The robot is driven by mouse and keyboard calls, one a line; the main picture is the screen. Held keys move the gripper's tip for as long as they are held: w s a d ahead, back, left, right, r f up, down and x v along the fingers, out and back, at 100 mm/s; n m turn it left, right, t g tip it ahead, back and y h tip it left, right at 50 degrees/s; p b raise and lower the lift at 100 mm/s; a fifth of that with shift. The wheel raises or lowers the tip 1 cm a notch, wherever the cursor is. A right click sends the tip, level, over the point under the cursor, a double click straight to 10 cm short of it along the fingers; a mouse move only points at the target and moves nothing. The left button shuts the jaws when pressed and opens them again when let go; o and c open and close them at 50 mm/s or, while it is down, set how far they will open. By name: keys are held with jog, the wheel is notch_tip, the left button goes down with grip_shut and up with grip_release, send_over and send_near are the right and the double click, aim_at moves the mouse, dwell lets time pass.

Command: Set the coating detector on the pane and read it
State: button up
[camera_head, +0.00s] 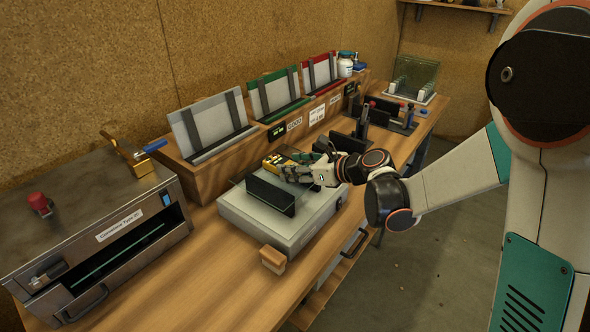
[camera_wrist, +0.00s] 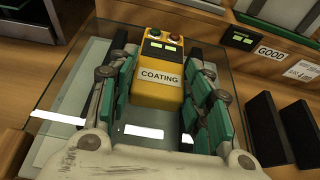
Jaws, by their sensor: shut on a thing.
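The coating detector (camera_wrist: 157,80) is a yellow box labelled "COATING". It has a red button and another small button at its far end, and small lit green displays. In the wrist view it lies between the green-padded fingers of my gripper (camera_wrist: 160,95), which is shut on it. In the head view my gripper (camera_head: 297,170) holds the yellow detector (camera_head: 277,161) above the grey box. The clear glass pane (camera_wrist: 72,103) spreads beneath the detector with bright reflections. I cannot tell whether the detector touches the pane. The pane is hard to make out in the head view.
A grey box (camera_head: 262,230) with dark upright supports (camera_head: 270,196) stands under my gripper. Behind it are racks with a grey, green (camera_head: 272,97) and red (camera_head: 322,75) panel. A "GOOD" label (camera_wrist: 271,53) is at right. A metal oven-like box (camera_head: 95,225) stands left.

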jog(key=o, duration=1.1)
